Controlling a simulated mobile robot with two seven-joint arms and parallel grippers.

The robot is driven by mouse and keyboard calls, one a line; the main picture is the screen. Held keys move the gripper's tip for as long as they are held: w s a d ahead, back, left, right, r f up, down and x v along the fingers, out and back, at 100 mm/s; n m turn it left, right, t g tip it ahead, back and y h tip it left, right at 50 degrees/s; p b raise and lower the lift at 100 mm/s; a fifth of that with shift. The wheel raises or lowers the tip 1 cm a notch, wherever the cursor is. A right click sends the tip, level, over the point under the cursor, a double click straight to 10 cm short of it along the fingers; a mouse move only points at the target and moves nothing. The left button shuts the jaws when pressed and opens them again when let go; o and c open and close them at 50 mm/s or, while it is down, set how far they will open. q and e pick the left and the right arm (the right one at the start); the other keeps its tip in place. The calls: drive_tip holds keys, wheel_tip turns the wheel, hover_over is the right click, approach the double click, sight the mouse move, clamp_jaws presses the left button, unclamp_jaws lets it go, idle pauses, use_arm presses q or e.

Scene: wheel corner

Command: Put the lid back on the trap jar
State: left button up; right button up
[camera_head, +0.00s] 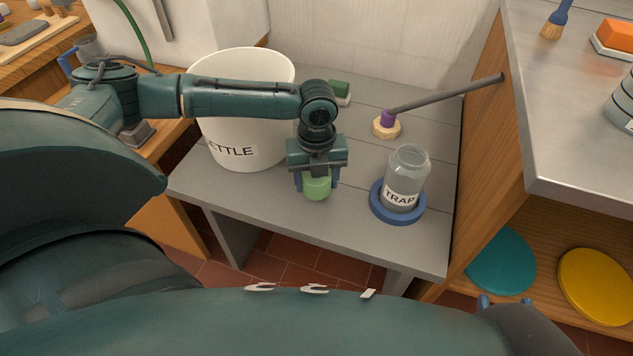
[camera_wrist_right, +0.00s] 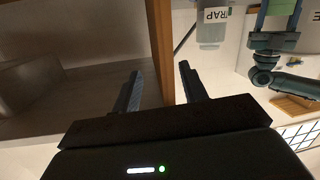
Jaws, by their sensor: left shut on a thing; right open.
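The clear trap jar (camera_head: 407,173) stands upright and open-topped on a round blue base (camera_head: 398,215) on the grey bench. Its label reads TRAP, and it also shows at the top of the right wrist view (camera_wrist_right: 212,32). My left gripper (camera_head: 316,184) points down and is shut on a light green round lid (camera_head: 317,189), to the left of the jar and apart from it. My right gripper (camera_wrist_right: 162,82) is open and empty; its blue fingertips show at the bottom right of the head view (camera_head: 505,301), low and away from the jar.
A large white bucket (camera_head: 245,118) stands left of my left gripper. A wooden cabinet (camera_head: 492,150) with a metal top rises on the right. The bench front (camera_head: 340,236) is clear.

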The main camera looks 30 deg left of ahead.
use_arm(q)
wheel_tip(320, 180, up, 7)
drive_tip(key=shift+f+p, duration=0.1)
drive_tip(key=shift+p, duration=0.9)
drive_tip(key=shift+r, duration=0.4)
use_arm(e)
drive_tip(key=shift+s+d+m+g+h, duration=0.25)
drive_tip(key=shift+s+g, duration=0.3)
drive_tip(key=shift+g, duration=0.55)
drive_tip(key=shift+o, duration=0.4)
